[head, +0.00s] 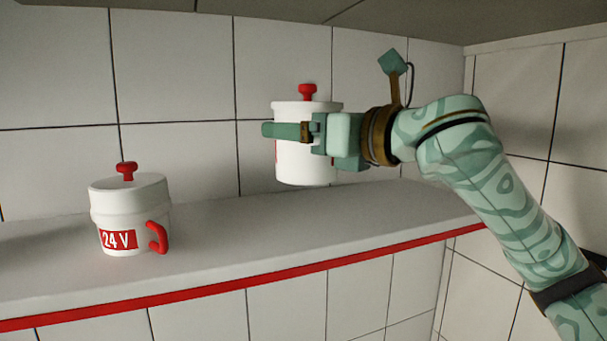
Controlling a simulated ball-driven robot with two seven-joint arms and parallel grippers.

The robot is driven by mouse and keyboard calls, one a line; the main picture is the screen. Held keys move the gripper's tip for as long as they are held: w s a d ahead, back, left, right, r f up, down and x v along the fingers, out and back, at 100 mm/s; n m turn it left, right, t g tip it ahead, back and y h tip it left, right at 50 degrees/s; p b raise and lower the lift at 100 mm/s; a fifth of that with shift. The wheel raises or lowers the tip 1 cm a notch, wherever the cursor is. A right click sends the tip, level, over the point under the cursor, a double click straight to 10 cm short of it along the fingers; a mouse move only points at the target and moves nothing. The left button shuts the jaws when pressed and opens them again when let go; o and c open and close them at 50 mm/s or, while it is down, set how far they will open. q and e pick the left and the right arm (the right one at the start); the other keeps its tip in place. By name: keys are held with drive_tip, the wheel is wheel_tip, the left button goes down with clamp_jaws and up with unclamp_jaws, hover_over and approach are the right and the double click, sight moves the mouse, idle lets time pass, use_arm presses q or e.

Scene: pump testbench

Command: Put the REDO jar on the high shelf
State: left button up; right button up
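A white jar with a red lid knob (306,163) is at the right part of the shelf. My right gripper (290,131) reaches in from the right with its fingers at the jar's upper body, one finger across its front. It appears shut on this jar. The jar looks upright, and its base appears a little above the shelf surface. Its label is almost wholly hidden, with only a thin red edge at the left side, so I cannot read it. The grey shelf (250,238) has a red front edge. My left gripper is not in view.
A second white jar (130,200) with a red knob, red handle and a "24 V" label stands on the shelf at the left. The shelf between the jars is clear. A tiled wall is behind, and a grey surface (400,20) hangs overhead.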

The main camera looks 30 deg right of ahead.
drive_tip(key=w+f, duration=0.1)
drive_tip(key=w+d+f, duration=0.1)
drive_tip(key=w+f, duration=0.1)
drive_tip(key=shift+f, duration=0.2)
drive_tip(key=shift+w+d+f+p, duration=0.1)
drive_tip(key=shift+w+f+p, duration=0.05)
drive_tip(key=shift+f, duration=0.8)
drive_tip(key=shift+w+f+p, duration=0.1)
drive_tip(key=shift+f+p, duration=0.05)
drive_tip(key=shift+f, duration=0.8)
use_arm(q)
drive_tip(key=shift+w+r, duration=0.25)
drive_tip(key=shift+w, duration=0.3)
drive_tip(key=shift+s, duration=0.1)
use_arm(e)
drive_tip(key=shift+s, duration=0.1)
drive_tip(key=o, duration=1.1)
drive_tip(key=shift+f, duration=0.2)
drive_tip(key=shift+r, duration=0.15)
